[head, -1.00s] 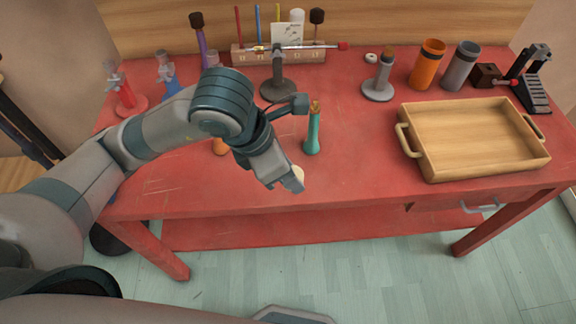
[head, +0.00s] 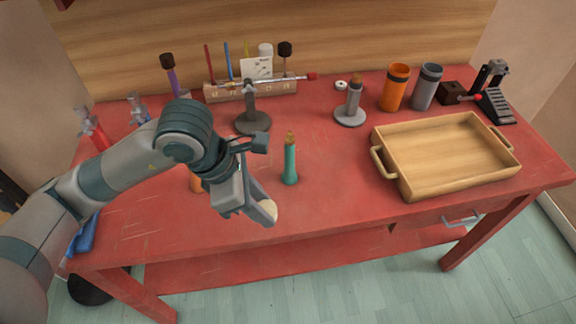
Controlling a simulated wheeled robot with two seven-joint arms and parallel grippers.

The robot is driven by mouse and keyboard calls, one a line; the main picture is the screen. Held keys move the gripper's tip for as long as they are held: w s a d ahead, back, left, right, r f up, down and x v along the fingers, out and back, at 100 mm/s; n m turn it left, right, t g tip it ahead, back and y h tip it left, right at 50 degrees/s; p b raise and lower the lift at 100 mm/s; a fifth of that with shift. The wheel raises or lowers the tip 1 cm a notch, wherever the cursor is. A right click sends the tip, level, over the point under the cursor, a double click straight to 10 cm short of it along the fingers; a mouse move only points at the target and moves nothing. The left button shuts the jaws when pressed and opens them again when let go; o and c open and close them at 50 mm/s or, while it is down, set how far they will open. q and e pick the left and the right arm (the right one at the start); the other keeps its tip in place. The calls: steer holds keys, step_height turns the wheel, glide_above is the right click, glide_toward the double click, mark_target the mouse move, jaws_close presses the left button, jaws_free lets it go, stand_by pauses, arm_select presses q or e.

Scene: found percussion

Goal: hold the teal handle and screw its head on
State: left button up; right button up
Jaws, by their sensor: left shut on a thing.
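The teal handle (head: 290,165) stands upright on the red table, with a brass-coloured tip on top. My left gripper (head: 264,212) is in front of it and a little to its left, low over the front of the table and apart from the handle. It is shut on a cream-coloured rounded piece (head: 271,210), which may be the head; the fingers hide most of it. My right gripper is not in view.
A wooden tray (head: 440,155) lies on the right of the table (head: 330,205). Behind the handle are a dark stand (head: 253,122) with a rod and a grey stand (head: 350,110). Orange (head: 395,88) and grey cups stand at the back.

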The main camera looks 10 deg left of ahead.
arm_select(q)
steer(key=w+a+m+g+y, duration=0.2)
steer(key=a+m, duration=0.3)
steer(key=m, duration=0.5)
steer(key=w+a+m+g+y, duration=0.1)
steer(key=a+m+g+y, duration=0.1)
steer(key=a+m, duration=0.4)
steer(key=shift+w+a+r+m+g, duration=0.35)
steer(key=shift+m+g, duration=0.55)
steer(key=shift+m, duration=1.6)
steer(key=shift+f, duration=0.1)
steer(key=shift+w+d, duration=0.1)
steer(key=shift+d, duration=0.1)
